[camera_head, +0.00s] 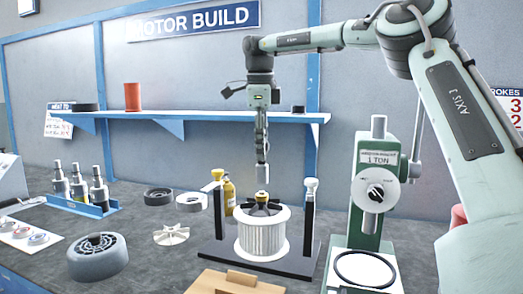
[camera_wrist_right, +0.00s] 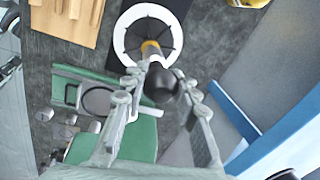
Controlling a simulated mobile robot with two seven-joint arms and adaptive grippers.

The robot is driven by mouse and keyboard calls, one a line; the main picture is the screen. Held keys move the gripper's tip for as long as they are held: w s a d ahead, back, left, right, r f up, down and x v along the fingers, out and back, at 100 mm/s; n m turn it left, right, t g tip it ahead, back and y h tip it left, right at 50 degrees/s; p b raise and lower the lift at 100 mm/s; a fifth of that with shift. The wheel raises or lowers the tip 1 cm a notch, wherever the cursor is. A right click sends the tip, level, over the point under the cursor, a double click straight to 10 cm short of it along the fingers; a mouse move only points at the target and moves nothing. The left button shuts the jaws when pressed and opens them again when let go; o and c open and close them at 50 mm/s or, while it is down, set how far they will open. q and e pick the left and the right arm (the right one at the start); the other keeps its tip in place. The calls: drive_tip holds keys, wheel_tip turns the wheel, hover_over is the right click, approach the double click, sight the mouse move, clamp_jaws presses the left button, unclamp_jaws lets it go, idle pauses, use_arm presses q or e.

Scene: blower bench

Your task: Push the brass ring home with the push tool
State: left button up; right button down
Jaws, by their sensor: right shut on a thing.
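My right gripper (camera_head: 262,178) is upright above the motor on the bench. In the right wrist view, its fingers (camera_wrist_right: 160,80) are shut on the push tool, whose black rounded head (camera_wrist_right: 161,84) shows between them. A brass-coloured piece (camera_wrist_right: 151,49) shows just beyond the head, over the motor's centre. In the head view, a brass piece (camera_head: 262,197) stands at the top of the black fan. I cannot tell whether it is the ring or the tool's end. The motor's white ribbed housing (camera_head: 262,237) stands upright between two black posts. My left gripper is out of view.
A green one-ton press (camera_head: 372,190) stands at the right. A wooden block (camera_head: 236,283) lies in front. Loose rotors and rings (camera_head: 97,258) lie to the left. A blue shelf (camera_head: 200,117) runs behind.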

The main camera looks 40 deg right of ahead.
drive_tip(key=shift+r, duration=1.85)
